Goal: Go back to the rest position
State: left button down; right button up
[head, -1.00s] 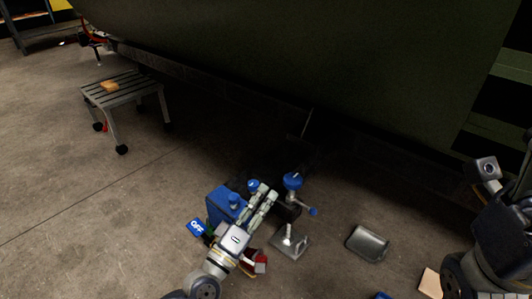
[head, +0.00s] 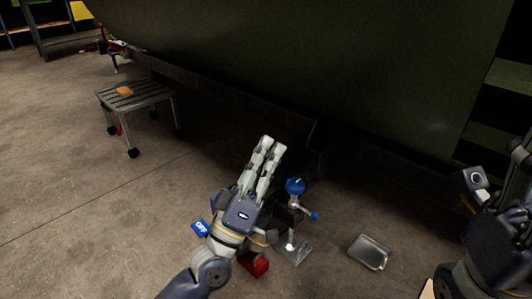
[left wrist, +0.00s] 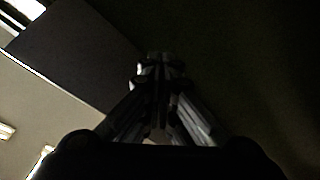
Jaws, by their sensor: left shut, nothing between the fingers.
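My left gripper (head: 265,147) is raised in the middle of the head view, in front of the dark green fuselage panel (head: 300,70). Its fingers are together with nothing between them, and they point up toward the panel. In the left wrist view the closed fingers (left wrist: 160,62) show dark against a dark surface. My right arm shows at the right edge of the head view; its fingertips are not clearly seen.
A blue-knobbed metal stand (head: 295,187) stands just right of my left gripper. A metal tray (head: 369,253) lies on the floor to its right. A red block (head: 254,264) and a blue OFF sign (head: 201,228) are close to my left wrist. A wheeled slatted stool (head: 137,96) stands at left.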

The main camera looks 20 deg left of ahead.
pick_arm(q)
jog(key=shift+s+r, duration=0.15)
jog(key=shift+r, duration=0.2)
